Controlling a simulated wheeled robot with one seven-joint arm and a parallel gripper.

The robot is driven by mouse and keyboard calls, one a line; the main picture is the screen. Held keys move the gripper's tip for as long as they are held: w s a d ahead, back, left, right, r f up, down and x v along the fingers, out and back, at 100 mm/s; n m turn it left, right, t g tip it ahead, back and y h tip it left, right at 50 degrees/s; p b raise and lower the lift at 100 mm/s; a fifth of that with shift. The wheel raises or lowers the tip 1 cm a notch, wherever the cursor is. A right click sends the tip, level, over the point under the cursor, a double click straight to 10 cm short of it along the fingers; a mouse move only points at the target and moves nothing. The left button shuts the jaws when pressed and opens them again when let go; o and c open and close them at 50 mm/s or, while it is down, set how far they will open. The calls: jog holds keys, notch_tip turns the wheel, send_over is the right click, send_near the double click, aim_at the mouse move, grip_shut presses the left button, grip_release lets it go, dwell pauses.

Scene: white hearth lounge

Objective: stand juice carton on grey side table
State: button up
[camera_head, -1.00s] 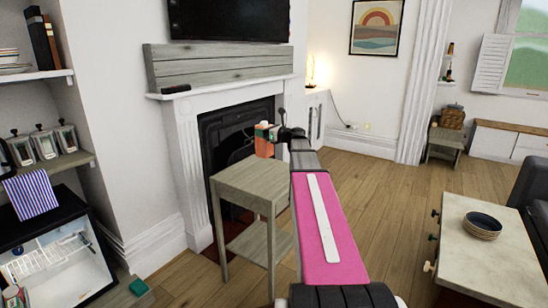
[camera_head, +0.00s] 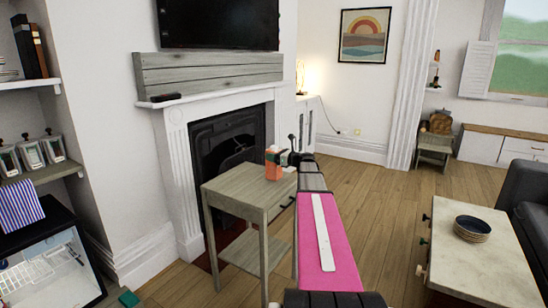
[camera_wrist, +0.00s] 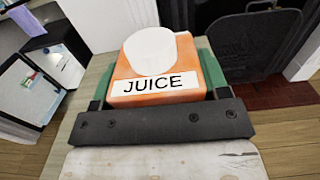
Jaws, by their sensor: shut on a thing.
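The orange juice carton (camera_head: 272,163) is upright over the right part of the grey side table's top (camera_head: 232,186). I cannot tell whether its base touches the tabletop. My gripper (camera_head: 281,160) is shut on the carton from the right. In the wrist view the carton (camera_wrist: 158,88) shows its white cap and JUICE label between green finger pads, beyond the dark gripper bar. The pale tabletop (camera_wrist: 90,115) lies beneath it. The carton's lower part is hidden in the wrist view.
The fireplace (camera_head: 185,170) stands behind the side table. A low table (camera_head: 480,260) with stacked bowls (camera_head: 472,228) is on the right. An open small fridge (camera_head: 45,265) is at the left. Wooden floor between the tables is clear.

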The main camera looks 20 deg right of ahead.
jog(key=shift+f, duration=0.35)
jog(key=o, duration=1.2)
jog(key=v, duration=1.2)
